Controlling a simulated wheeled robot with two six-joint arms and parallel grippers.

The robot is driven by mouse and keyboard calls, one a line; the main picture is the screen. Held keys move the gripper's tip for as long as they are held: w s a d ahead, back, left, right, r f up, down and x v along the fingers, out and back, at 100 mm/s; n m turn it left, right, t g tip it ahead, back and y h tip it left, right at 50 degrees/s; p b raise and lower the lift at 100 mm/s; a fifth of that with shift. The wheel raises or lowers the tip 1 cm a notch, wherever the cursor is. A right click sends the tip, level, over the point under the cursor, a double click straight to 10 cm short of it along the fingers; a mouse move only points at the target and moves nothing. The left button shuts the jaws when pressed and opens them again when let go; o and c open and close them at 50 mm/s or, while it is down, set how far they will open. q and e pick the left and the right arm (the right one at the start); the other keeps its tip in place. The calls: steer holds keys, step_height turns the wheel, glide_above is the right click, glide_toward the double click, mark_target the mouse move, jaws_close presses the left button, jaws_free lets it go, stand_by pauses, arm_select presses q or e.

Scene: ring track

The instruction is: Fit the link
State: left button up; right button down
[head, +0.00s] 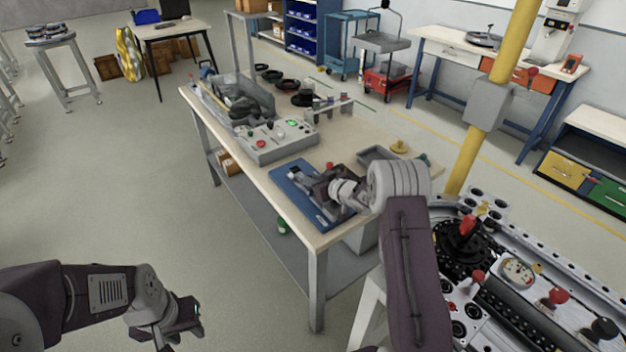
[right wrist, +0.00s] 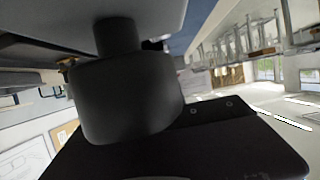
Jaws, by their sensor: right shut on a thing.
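The blue mat (head: 290,185) lies on the front end of the wooden workbench. My right gripper (head: 318,185) is low over it, and dark and grey parts crowd around its fingers. It is shut on a dark part, whose outline is mostly hidden by my wrist. In the right wrist view a dark cylinder (right wrist: 125,95) sits close to the lens, between a grey surface above and a black flat piece below. I cannot tell for sure which piece is the link. My left gripper (head: 180,325) hangs at the lower left, away from the bench; its finger gap is unclear.
A grey control box (head: 275,140) with buttons stands behind the mat. A grey tray (head: 378,155) and a yellow knob-like part (head: 399,146) lie to the right. A machine with a black round fixture (head: 462,240) and a yellow post (head: 480,125) stand at right.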

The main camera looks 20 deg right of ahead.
stand_by(0.5)
steer(key=shift+f, duration=0.55)
steer(key=shift+r+p, duration=0.3)
steer(key=shift+r, duration=0.2)
steer(key=shift+p, duration=0.35)
stand_by(1.4)
steer(key=shift+f+b, duration=0.4)
steer(key=shift+f, duration=0.1)
steer(key=c, duration=1.3)
jaws_free()
steer(key=shift+s, duration=0.1)
